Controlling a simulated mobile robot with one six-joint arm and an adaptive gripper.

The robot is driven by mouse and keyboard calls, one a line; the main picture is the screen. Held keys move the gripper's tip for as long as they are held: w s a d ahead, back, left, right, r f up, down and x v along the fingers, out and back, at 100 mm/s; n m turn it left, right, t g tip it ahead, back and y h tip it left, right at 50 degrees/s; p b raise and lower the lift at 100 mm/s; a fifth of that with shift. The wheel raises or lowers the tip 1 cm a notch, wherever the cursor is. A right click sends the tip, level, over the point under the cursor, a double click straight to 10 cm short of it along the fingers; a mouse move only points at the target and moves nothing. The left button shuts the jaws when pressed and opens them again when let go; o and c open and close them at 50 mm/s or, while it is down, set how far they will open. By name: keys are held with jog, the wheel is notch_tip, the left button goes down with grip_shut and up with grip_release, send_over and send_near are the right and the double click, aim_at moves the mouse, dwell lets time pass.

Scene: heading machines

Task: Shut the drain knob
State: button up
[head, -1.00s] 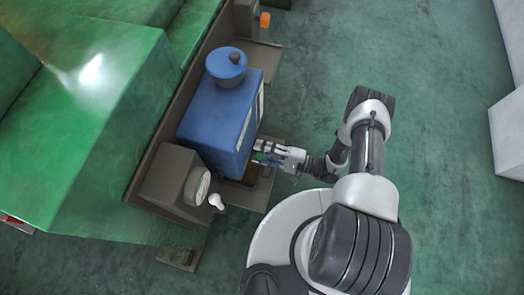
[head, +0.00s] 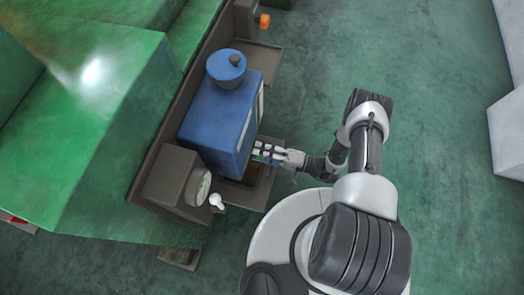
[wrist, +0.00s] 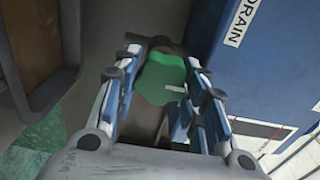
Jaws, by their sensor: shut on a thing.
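The drain knob is green and lobed, with a pale mark on its face; it shows in the wrist view (wrist: 160,80) between my fingers. My gripper (wrist: 162,95) is shut on the knob, one finger on each side of it. In the head view my gripper (head: 268,151) reaches left to the lower side of the blue tank (head: 213,122); the knob is hidden there by the fingers. A label reading DRAIN (wrist: 236,23) is on the blue tank, right of the knob in the wrist view.
A brown box with a round gauge (head: 203,187) stands beside the tank, with a white-ended lever (head: 216,201) near it. A brown tray (head: 262,185) lies under my gripper. The green machine (head: 90,130) fills the left. Open floor (head: 440,110) lies to the right.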

jog(key=shift+s, duration=0.1)
jog(key=o, duration=1.1)
jog(key=shift+d, duration=0.1)
jog(key=v, duration=1.1)
jog(key=shift+s+d, duration=0.1)
jog(key=shift+d, duration=0.3)
